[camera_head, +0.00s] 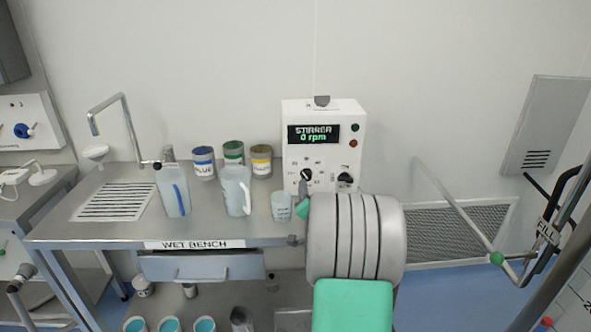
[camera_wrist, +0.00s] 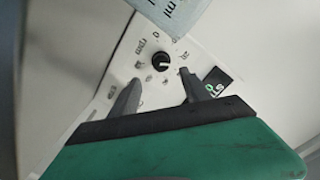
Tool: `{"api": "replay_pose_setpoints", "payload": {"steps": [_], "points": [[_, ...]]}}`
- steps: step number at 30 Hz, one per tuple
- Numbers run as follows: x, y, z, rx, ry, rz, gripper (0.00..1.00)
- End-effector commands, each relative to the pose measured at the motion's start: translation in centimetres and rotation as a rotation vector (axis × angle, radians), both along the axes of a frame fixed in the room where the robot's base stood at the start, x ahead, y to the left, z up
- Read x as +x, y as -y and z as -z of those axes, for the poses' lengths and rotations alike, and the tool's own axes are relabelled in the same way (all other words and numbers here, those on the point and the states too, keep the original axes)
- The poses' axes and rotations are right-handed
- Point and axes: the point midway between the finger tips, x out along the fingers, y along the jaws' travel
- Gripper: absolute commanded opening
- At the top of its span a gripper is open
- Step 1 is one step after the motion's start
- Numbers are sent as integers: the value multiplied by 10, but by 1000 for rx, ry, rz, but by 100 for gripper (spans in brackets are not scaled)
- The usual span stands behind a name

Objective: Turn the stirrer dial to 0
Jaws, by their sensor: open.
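The stirrer unit (camera_head: 323,112) is a white box at the back of the bench. In the wrist view the dial (camera_wrist: 159,61) sits beyond and between my fingertips, apart from both. My gripper (camera_wrist: 156,86) is open and empty, facing the panel. In the head view my gripper (camera_head: 303,190) is just below the dial, mostly hidden by my own arm.
A second black knob (camera_head: 345,179) is to the right of the dial. A clear beaker (camera_head: 281,207) stands close to the left of my gripper; part of a clear container (camera_wrist: 175,14) shows in the wrist view. A jug (camera_head: 237,190), a bottle (camera_head: 172,190) and paint tins (camera_head: 203,162) stand further left.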

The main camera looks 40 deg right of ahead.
Motion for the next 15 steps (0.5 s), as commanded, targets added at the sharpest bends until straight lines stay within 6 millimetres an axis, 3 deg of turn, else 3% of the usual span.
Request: {"api": "replay_pose_setpoints", "payload": {"steps": [5, 15], "points": [[9, 7, -1, -1, 0, 1, 55], [57, 42, -1, -1, 0, 3, 55]]}}
